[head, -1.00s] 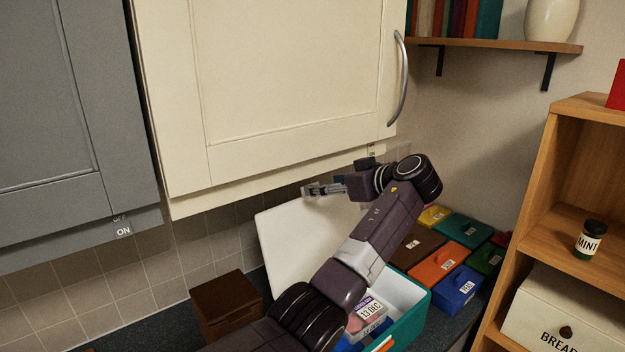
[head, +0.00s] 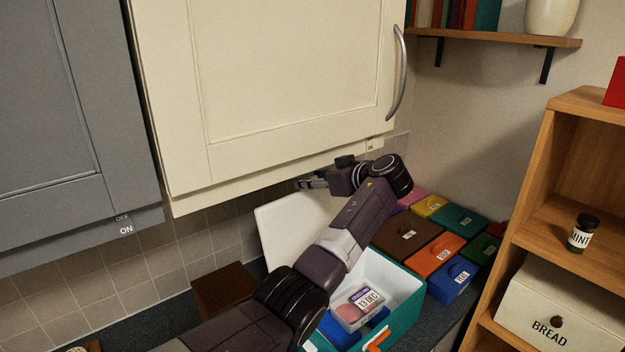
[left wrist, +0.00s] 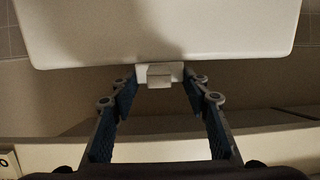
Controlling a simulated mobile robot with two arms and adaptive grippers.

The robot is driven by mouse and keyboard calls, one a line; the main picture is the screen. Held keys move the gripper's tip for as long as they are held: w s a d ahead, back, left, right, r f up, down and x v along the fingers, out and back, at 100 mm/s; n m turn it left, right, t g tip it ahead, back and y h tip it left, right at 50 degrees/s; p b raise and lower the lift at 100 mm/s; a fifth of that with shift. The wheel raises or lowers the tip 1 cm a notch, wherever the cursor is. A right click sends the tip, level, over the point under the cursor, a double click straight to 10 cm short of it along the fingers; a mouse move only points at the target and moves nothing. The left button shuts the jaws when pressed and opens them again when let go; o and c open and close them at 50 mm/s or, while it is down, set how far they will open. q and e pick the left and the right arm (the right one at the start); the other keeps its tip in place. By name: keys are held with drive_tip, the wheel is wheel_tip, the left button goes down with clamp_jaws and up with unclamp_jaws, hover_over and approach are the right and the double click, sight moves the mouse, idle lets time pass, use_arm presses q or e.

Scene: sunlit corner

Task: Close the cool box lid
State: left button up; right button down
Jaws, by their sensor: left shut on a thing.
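The cool box is a teal box with a white inside (head: 402,322), in the lower middle of the head view. Its white lid (head: 280,232) stands raised at the back, so the box is open. My left gripper (head: 308,182) is at the lid's upper edge. In the left wrist view, the gripper (left wrist: 161,82) has its fingers on either side of a small pale tab (left wrist: 160,76) on the edge of the white lid (left wrist: 165,30), and it is shut on it. My left arm hides part of the lid and the box's left side. My right gripper is not in view.
A dated food pack (head: 358,306) and blue items lie in the box. A brown box (head: 222,285) stands left, several coloured lidded boxes (head: 436,262) right. A cream wall cupboard (head: 270,90) hangs close above the gripper. A wooden shelf unit (head: 530,200) stands at the right.

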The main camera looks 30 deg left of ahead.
use_arm(q)
clamp_jaws()
drive_tip(key=s+d+t+y+b, duration=0.1)
drive_tip(key=s+d+y+b, duration=0.1)
drive_tip(key=d+b, duration=0.5)
drive_tip(key=s+d+f+t+y+b, duration=0.1)
drive_tip(key=s+d+y+b, duration=0.2)
drive_tip(key=d+b, duration=0.5)
drive_tip(key=y+b, duration=0.1)
drive_tip(key=b, duration=0.5)
drive_tip(key=shift+s+f+t+y, duration=0.15)
drive_tip(key=shift+s+t+y, duration=0.15)
drive_tip(key=shift+s, duration=0.05)
drive_tip(key=o, duration=1)
unclamp_jaws()
drive_tip(key=shift+d, duration=0.1)
drive_tip(key=shift+c, duration=0.2)
drive_tip(key=v, duration=1.2)
drive_tip(key=shift+d, duration=0.1)
